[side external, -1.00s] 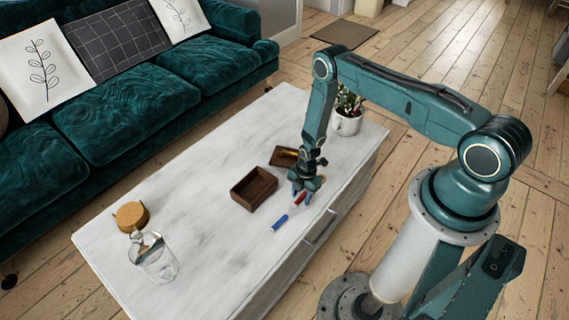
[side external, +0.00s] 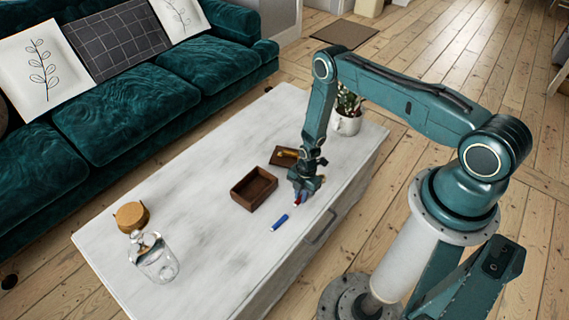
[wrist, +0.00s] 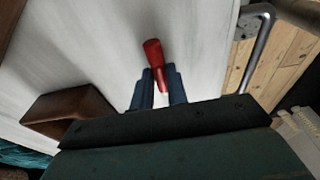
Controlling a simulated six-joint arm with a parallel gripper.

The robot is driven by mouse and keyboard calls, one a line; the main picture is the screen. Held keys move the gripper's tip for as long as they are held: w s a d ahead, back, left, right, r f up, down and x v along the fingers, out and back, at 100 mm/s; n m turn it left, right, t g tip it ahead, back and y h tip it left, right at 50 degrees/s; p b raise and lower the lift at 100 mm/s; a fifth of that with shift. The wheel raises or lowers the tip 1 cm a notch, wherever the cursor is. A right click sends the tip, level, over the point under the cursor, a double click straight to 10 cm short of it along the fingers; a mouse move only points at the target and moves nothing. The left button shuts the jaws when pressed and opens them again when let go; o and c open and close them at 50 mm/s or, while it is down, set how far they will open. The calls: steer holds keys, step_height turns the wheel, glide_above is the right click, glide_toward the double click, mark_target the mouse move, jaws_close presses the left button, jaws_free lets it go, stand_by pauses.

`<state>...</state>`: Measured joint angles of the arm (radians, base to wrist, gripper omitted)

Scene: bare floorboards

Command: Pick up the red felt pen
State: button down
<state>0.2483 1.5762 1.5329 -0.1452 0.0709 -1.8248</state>
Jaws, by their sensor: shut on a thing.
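The red felt pen (wrist: 154,54) lies between the two blue fingers of my gripper (wrist: 160,88) in the wrist view. Its thick red end sticks out beyond the fingertips. In the side external view my gripper (side external: 304,192) is low over the white table near its front edge, and only a small red bit of the pen (side external: 297,203) shows beneath it. My gripper is shut on the pen. I cannot tell whether the pen still touches the table.
A blue pen (side external: 279,222) lies just left of my gripper. An open brown box (side external: 240,197) and its lid (side external: 280,157) are close behind. The table's left half is mostly clear.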

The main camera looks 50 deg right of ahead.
steer(key=shift+r, duration=0.2)
step_height(320, 180, up, 20)
steer(key=shift+f, duration=0.2)
stand_by(0.6)
